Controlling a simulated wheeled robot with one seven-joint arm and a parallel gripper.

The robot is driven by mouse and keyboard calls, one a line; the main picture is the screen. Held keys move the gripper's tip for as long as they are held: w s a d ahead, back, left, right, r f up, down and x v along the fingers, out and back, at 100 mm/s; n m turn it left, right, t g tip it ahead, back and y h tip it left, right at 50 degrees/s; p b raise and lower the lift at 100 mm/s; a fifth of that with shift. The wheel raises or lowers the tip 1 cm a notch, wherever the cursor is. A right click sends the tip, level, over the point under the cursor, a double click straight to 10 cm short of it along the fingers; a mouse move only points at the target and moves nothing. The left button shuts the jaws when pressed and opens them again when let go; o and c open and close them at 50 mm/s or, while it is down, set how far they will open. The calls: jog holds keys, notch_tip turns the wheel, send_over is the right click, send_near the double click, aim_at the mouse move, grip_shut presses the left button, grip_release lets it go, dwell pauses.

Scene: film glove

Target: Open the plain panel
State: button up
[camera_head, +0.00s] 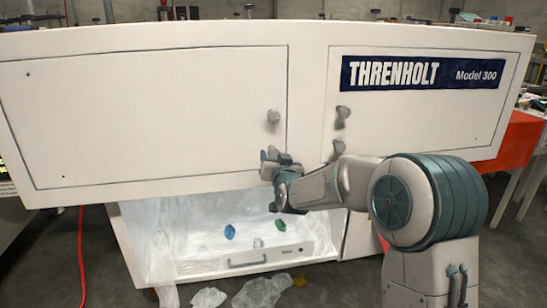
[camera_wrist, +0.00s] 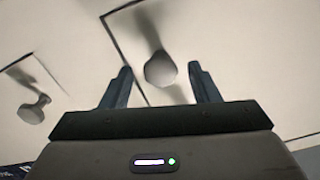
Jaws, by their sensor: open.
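The plain panel (camera_head: 150,120) is the unmarked white door at the left of the cabinet front. It looks closed, flush within its dark outline. My gripper (camera_head: 275,157) is just below that knob in the head view, fingers apart and empty. In the wrist view the knob (camera_wrist: 160,70) shows between my two open fingertips (camera_wrist: 160,82), with a gap on both sides. I cannot tell how far the knob is from the fingers in depth.
The labelled panel (camera_head: 420,130) with a blue THRENHOLT sign (camera_head: 424,73) is at the right. Its knob (camera_head: 343,112) also shows at the left of the wrist view (camera_wrist: 35,110). Below is an open bay (camera_head: 200,225) with plastic sheeting and a drawer handle (camera_head: 247,262).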

jog(key=shift+x, duration=1.4)
grip_shut()
jog(key=shift+s, duration=0.1)
